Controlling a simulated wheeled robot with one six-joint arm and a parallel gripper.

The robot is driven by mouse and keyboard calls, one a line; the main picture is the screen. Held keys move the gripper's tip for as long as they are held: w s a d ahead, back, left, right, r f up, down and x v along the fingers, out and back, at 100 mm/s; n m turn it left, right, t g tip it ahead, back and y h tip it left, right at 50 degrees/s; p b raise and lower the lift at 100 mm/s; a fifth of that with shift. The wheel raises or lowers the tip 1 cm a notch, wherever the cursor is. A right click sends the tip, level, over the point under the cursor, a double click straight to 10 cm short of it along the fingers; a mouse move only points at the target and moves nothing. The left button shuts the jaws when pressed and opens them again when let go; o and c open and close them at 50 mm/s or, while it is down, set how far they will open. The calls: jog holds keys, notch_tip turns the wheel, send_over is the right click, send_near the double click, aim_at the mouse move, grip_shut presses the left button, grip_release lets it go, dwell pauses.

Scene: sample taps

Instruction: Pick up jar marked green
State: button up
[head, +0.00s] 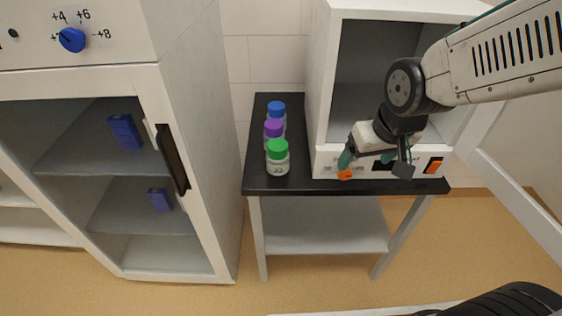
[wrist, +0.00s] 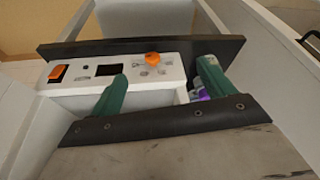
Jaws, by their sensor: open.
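The jar with the green lid (head: 278,150) stands upright at the front of a row on the black table top. A purple-lidded jar (head: 273,129) and a blue-lidded jar (head: 276,109) stand behind it. My gripper (head: 366,160) is open and empty, to the right of the jars, in front of the white cabinet's control panel. In the wrist view my gripper (wrist: 162,85) shows two teal fingers spread apart. A bit of purple jar (wrist: 203,95) shows by the right finger; the green lid cannot be seen there.
The white cabinet (head: 319,100) stands close right of the jars, with an orange knob (head: 345,174) and an orange switch (head: 433,166). Its open door (head: 512,195) is at right. A larger white cabinet (head: 196,130) stands left. The black table top (head: 257,182) has bare room around the green-lidded jar.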

aim_at(279, 146)
jog(key=w+a+f+n+t+y, duration=0.1)
jog(key=w+a+f, duration=0.3)
jog(key=a+f, duration=0.3)
jog(key=w+a+f+n+t+y, duration=0.15)
jog(key=w+a+f, duration=0.3)
jog(key=f, duration=0.45)
jog(key=w+a+r+t, duration=0.1)
jog(key=w+t, duration=0.1)
jog(key=w+a+r+t+y, duration=0.1)
jog(key=r+t, duration=0.1)
jog(key=w+a+r+t, duration=0.2)
jog(key=shift+w+r+y, duration=0.1)
jog(key=shift+w+y, duration=0.2)
jog(key=shift+y, duration=0.05)
jog(key=shift+w+a+r, duration=0.15)
jog(key=shift+w, duration=0.05)
jog(key=shift+w+a+t, duration=0.15)
jog(key=shift+w+t, duration=0.1)
jog(key=shift+w, duration=0.1)
jog(key=x, duration=0.6)
jog(key=shift+w+a+f, duration=0.15)
jog(key=shift+w+f, duration=0.05)
jog(key=shift+f, duration=0.35)
jog(key=c, duration=1.5)
jog(key=shift+r, duration=0.2)
